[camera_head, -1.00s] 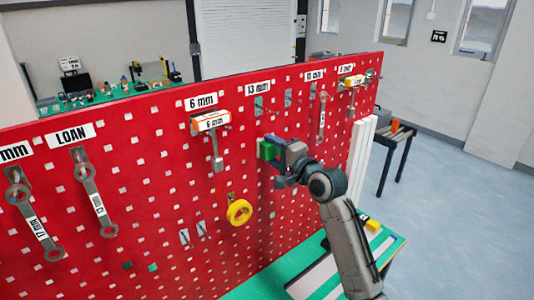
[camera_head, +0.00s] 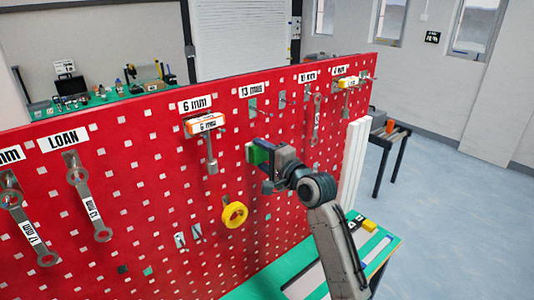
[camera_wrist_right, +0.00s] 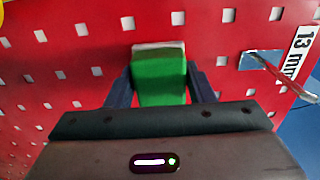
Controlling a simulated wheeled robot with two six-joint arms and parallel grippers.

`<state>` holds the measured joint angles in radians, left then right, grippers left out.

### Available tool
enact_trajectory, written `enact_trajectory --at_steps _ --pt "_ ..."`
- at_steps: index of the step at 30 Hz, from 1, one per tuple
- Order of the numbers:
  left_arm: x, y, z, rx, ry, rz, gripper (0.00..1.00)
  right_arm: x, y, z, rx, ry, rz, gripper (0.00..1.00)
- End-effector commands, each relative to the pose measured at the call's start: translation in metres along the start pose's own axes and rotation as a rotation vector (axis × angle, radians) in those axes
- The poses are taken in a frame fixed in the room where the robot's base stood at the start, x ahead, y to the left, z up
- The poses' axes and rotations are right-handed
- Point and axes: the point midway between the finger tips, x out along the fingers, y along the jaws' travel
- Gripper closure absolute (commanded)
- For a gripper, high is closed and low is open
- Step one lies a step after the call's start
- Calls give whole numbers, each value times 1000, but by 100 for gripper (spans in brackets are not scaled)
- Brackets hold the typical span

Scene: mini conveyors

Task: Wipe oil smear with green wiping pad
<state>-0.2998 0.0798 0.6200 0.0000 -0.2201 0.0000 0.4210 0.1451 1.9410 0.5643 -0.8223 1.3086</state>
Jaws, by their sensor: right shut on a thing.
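The green wiping pad (camera_head: 258,154) is in front of the red pegboard (camera_head: 150,195), below and near the 13 mm label. My right gripper (camera_head: 266,156) is shut on it. In the right wrist view, the pad (camera_wrist_right: 160,82) sits between the two fingers, with a pale layer at its far end facing the board. The pad is at or very close to the board face; I cannot tell whether it touches. I cannot make out an oil smear in either view. My left gripper is not in view.
Spanners (camera_head: 88,203) hang at the left of the board. An orange-and-white box (camera_head: 205,123) and a yellow tape roll (camera_head: 234,215) are on the board left of the pad. A thin tool (camera_wrist_right: 278,73) sticks out beside the 13 mm label. Open floor lies to the right.

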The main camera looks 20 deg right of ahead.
Motion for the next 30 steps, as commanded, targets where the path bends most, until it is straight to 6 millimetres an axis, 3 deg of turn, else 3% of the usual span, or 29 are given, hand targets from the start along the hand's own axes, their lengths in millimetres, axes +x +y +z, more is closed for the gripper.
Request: enact_trajectory --at_steps 14,25,30 --pt "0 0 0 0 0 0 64 -2 0 35 3 -2 -1 70" --pt "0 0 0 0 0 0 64 -2 0 37 0 0 0 70" --pt "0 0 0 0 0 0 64 -14 0 37 0 0 0 70"
